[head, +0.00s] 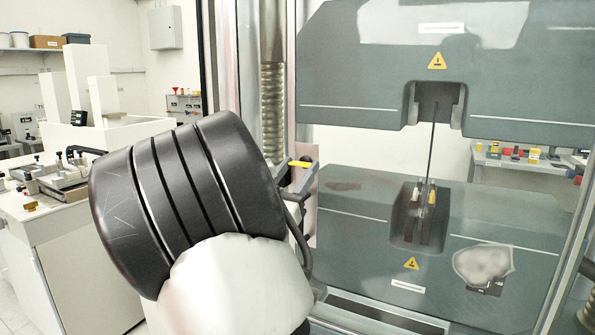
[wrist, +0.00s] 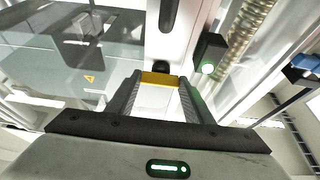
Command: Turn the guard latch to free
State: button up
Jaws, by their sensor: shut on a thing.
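The guard latch (head: 300,164) shows as a small yellow bar at the left post of the guard, beside the testing machine. It lies nearly level in the head view. In the wrist view the yellow latch (wrist: 160,79) spans the space between my two fingertips. My gripper (head: 299,178) is shut on the latch, with one finger on either side. My dark wrist hides part of the post and what is behind it. The latch's mounting is mostly hidden by the fingers.
The grey machine has an upper block (head: 350,80) and a lower block (head: 345,200), with a thin dark rod (head: 433,140) upright between them. A white bench (head: 70,250) stands at left.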

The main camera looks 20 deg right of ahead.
jog(key=shift+f+m+b, duration=0.15)
jog(key=shift+m+b, duration=0.25)
jog(key=m+g+h+b, duration=0.1)
jog(key=m+g+b, duration=0.1)
jog(key=m+b, duration=0.1)
jog(key=shift+w+f+m, duration=0.1)
jog(key=shift+f+m, duration=0.05)
jog(key=shift+m, duration=0.45)
jog(key=m+g+b, duration=0.1)
jog(key=m+b, duration=0.1)
jog(key=m, duration=0.1)
jog(key=m+g+h+b, duration=0.1)
jog(key=m+g+b, duration=0.1)
jog(key=m, duration=0.1)
jog(key=shift+w+a, duration=0.1)
jog(key=shift+a, duration=0.05)
jog(key=m+g, duration=0.1)
jog(key=m, duration=0.1)
jog(key=m+b, duration=0.1)
jog(key=m+g, duration=0.1)
jog(key=m, duration=0.1)
jog(key=shift+r+m+g+y+b, duration=0.3)
jog(key=shift+r, duration=0.05)
jog(key=m, duration=0.2)
jog(key=m+y, duration=0.1)
jog(key=m+g, duration=0.1)
jog(key=m, duration=0.1)
jog(key=shift+w+a+r+m+y+b, duration=0.1)
jog(key=shift+a+r+m+y+b, duration=0.05)
jog(key=shift+r+m+y+b, duration=0.15)
